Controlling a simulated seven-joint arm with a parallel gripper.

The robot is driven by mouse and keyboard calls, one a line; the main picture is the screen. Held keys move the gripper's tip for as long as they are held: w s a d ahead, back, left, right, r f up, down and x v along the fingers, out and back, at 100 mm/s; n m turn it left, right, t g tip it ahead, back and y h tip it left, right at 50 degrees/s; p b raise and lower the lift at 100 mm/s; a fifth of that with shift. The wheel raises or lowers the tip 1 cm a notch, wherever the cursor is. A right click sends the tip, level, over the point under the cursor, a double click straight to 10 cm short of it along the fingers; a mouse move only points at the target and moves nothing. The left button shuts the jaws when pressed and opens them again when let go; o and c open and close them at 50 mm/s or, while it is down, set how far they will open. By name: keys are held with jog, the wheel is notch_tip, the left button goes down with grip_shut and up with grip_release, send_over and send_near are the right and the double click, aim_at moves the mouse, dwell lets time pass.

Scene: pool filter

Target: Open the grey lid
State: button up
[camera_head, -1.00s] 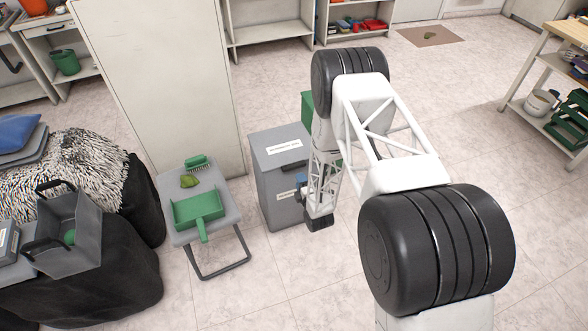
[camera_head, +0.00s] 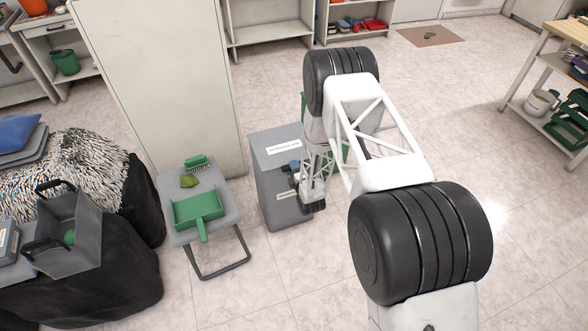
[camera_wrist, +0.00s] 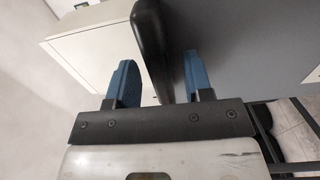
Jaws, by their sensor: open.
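The grey lid (camera_head: 270,140) is shut on top of a grey bin (camera_head: 268,196) and carries a white label. In the wrist view the lid (camera_wrist: 235,35) fills the upper right, with its dark handle (camera_wrist: 151,45) standing out from it. My gripper (camera_head: 295,170) is at the lid's front right edge; the arm hides that corner. In the wrist view my gripper (camera_wrist: 158,78) is open, with its blue fingers apart, one on each side of the handle. A gap shows between the handle and each finger. I cannot tell the exact depth.
A small stool (camera_head: 228,212) with a green dustpan (camera_head: 198,208) and brush stands left of the bin. A tall pale cabinet (camera_head: 160,80) stands behind. Something green is close behind the bin, partly hidden by my arm. The floor in front is clear.

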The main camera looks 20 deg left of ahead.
jog(key=shift+w+a, duration=0.15)
grip_shut()
jog(key=shift+r, duration=0.25)
dwell(0.4)
jog(key=shift+a+r+g+h, duration=0.1)
jog(key=shift+r+g+h, duration=0.4)
jog(key=shift+r, duration=0.9)
jog(key=w+a+r+g+h, duration=0.2)
jog(key=r, duration=0.5)
jog(key=w+a+r+g+h, duration=0.2)
jog(key=r, duration=0.4)
jog(key=w+a+r, duration=1.1)
jog(key=w+a, duration=0.2)
jog(key=shift+a+g, duration=0.3)
